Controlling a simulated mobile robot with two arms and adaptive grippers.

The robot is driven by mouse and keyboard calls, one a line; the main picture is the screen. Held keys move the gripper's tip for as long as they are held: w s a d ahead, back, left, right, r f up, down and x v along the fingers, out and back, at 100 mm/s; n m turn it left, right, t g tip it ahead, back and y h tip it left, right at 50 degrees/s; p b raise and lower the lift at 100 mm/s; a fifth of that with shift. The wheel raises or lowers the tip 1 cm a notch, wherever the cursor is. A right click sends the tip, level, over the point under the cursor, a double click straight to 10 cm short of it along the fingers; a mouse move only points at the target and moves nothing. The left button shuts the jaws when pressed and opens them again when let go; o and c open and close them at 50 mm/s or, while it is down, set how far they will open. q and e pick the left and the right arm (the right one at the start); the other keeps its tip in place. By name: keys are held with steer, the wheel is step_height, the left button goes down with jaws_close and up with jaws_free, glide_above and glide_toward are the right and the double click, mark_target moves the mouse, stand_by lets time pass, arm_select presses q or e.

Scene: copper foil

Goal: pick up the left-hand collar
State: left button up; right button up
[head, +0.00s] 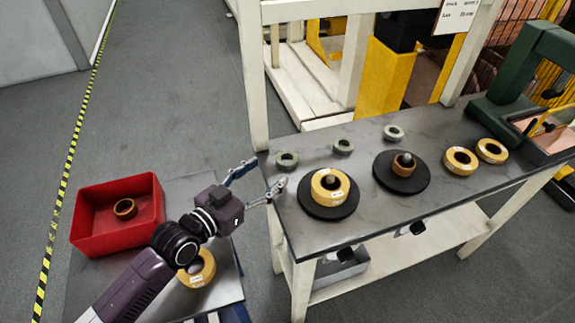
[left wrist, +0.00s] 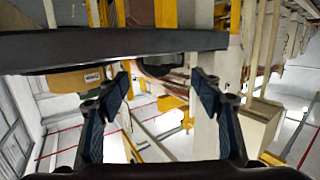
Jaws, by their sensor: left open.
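The left-hand collar (head: 287,160) is a small grey-green ring lying flat near the left end of the dark table top (head: 300,225). Two similar collars, the middle one (head: 343,146) and the right one (head: 393,133), lie further right along the back. My left gripper (head: 263,176) is open and empty at the table's left end, to the left of the left-hand collar and apart from it. In the left wrist view the open fingers (left wrist: 162,95) have nothing between them, and I cannot make out the collar there. My right gripper is not in view.
A yellow roll on a black disc (head: 314,206) stands right of my gripper, and a second black disc (head: 383,179) carries a copper roll. Two yellow rolls (head: 459,161) and a green machine (head: 520,75) are further right. A red bin (head: 92,238) stands at the left.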

mark_target(291, 155)
arm_select(q)
steer(key=x, duration=0.3)
steer(key=p+x, duration=0.1)
steer(key=x, duration=0.3)
steer(key=shift+w+d+f, duration=0.15)
steer(key=shift+w+f, duration=0.05)
steer(key=shift+f, duration=0.05)
steer(key=c, duration=1.2)
steer(key=shift+c, duration=1.1)
steer(key=shift+r, duration=0.1)
